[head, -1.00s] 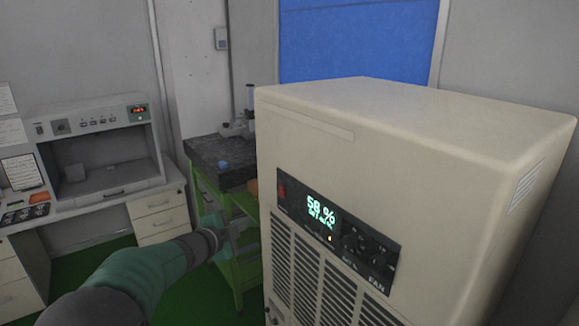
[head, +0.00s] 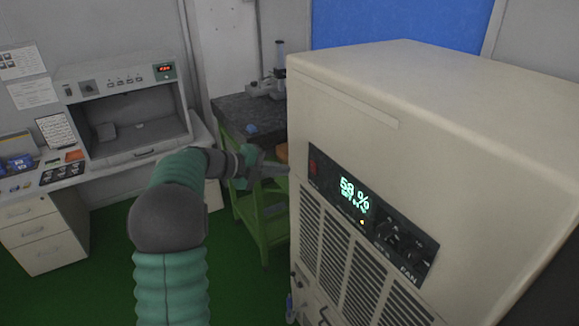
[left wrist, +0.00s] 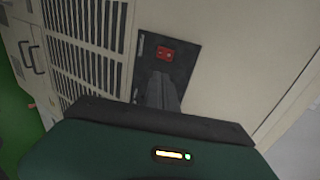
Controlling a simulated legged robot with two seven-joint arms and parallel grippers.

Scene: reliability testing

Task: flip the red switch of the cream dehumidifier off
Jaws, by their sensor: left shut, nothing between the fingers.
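The cream dehumidifier (head: 400,110) stands at the right of the head view. Its dark front panel has a lit display (head: 354,196) reading 58 % and an amber light. The red switch (head: 313,165) is at the panel's left end; it also shows in the left wrist view (left wrist: 165,54). My left gripper (head: 285,168) is shut and empty, its tips just left of the switch in the head view. In the left wrist view its fingers (left wrist: 160,88) point at the panel just below the switch; contact cannot be told. My right gripper is not in view.
A green-framed stand (head: 262,215) with a dark top is behind my left forearm. A white desk (head: 40,205) with a cabinet unit (head: 125,105) stands at the left. Vent grilles (head: 345,262) lie below the panel.

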